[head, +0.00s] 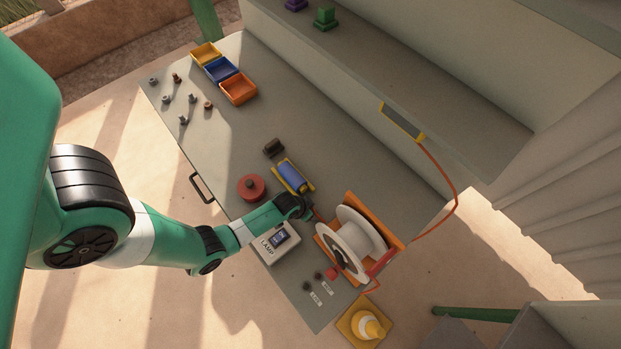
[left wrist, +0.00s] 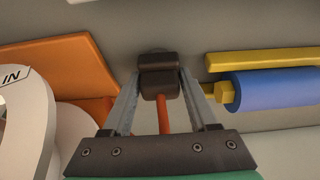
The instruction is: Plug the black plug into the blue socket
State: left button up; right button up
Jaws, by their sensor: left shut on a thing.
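My left gripper (head: 306,206) is low over the table, between the blue part and the cable reel. In the left wrist view, the fingers of this gripper (left wrist: 158,88) are shut on the black plug (left wrist: 158,78), and an orange-red cord (left wrist: 163,115) runs from it toward the wrist. The plug is not clear in the head view. A blue cylinder (head: 291,176) in a yellow holder, likely the blue socket, lies just beyond the gripper. It also shows at the right of the left wrist view (left wrist: 275,92), apart from the plug. I cannot see its opening. My right gripper is not in view.
The white cable reel (head: 352,243) on an orange stand is close on the right. A LAMP box (head: 277,243) sits just in front of the gripper. A red round part (head: 251,187) and a dark block (head: 273,147) are nearby. The back middle of the table is clear.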

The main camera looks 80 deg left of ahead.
pick_arm(q)
jog(key=shift+r, duration=0.15)
jog(key=shift+r, duration=0.25)
notch_tip(320, 180, up, 3)
jog(key=shift+f+p, duration=0.2)
jog(key=shift+p, duration=0.7)
jog(key=s+d+r+p, duration=0.7)
jog(key=s+d+r, duration=0.1)
jog(key=s, duration=0.3)
jog(key=shift+p+v, duration=0.3)
jog(key=shift+v, duration=0.6)
jog(key=shift+w, duration=0.15)
